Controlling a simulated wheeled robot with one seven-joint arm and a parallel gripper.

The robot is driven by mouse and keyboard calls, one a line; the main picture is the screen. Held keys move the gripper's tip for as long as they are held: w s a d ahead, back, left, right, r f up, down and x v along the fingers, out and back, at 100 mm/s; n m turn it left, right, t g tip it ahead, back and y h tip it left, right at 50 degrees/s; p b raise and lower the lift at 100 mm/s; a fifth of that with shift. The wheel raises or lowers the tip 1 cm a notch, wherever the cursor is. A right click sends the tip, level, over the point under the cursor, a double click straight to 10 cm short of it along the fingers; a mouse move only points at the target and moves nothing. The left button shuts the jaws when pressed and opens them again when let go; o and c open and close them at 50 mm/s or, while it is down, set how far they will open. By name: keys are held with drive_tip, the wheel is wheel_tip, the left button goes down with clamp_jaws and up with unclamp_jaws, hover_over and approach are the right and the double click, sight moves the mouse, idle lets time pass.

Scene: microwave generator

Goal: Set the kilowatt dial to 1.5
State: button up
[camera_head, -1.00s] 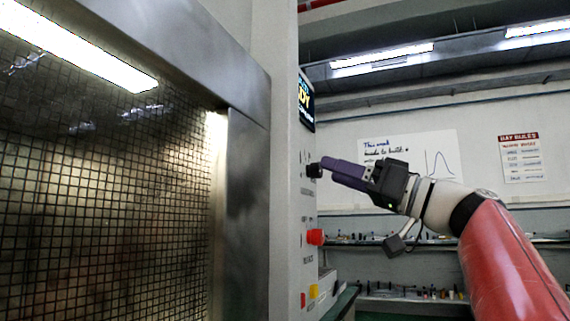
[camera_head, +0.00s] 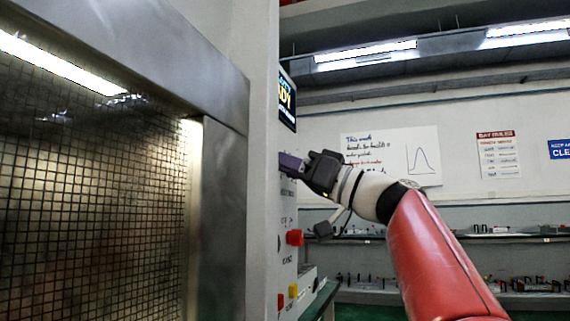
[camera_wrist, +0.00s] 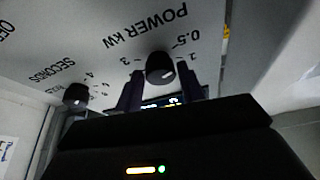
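The kilowatt dial (camera_wrist: 160,68) is a dark round knob under the upside-down "POWER kW" label in the wrist view. The marks 0.5, 1 and 3 show around it. A pale streak lies on its lower right side, but I cannot read the setting surely. My gripper (camera_wrist: 159,86) is open, with one dark finger on each side of the dial and thin gaps between. In the head view my gripper (camera_head: 282,165) is at the control panel (camera_head: 262,200), and its purple fingers hide the dial.
A second knob (camera_wrist: 76,95), marked SECONDS, sits left of the dial in the wrist view. A red button (camera_head: 294,237) is below my gripper. A lit display (camera_head: 287,100) is above it. The meshed microwave door (camera_head: 90,200) fills the left side. Open room lies to the right.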

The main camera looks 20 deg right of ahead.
drive_tip(key=c, duration=0.6)
drive_tip(key=shift+o, duration=0.2)
drive_tip(key=shift+m, duration=0.6)
drive_tip(key=m+h+p, duration=0.1)
drive_tip(key=m+h, duration=0.1)
drive_tip(key=m, duration=0.4)
drive_tip(key=m+h+p, duration=0.2)
drive_tip(key=m+h, duration=0.1)
drive_tip(key=m, duration=0.4)
drive_tip(key=r+m+h+p, duration=0.1)
drive_tip(key=m+h+p, duration=0.1)
drive_tip(key=m, duration=0.4)
drive_tip(key=shift+s+a+r+m+h, duration=0.1)
drive_tip(key=shift+s+a+m+h, duration=0.2)
drive_tip(key=shift+s+m+h, duration=0.15)
drive_tip(key=shift+w, duration=0.1)
drive_tip(key=o, duration=1)
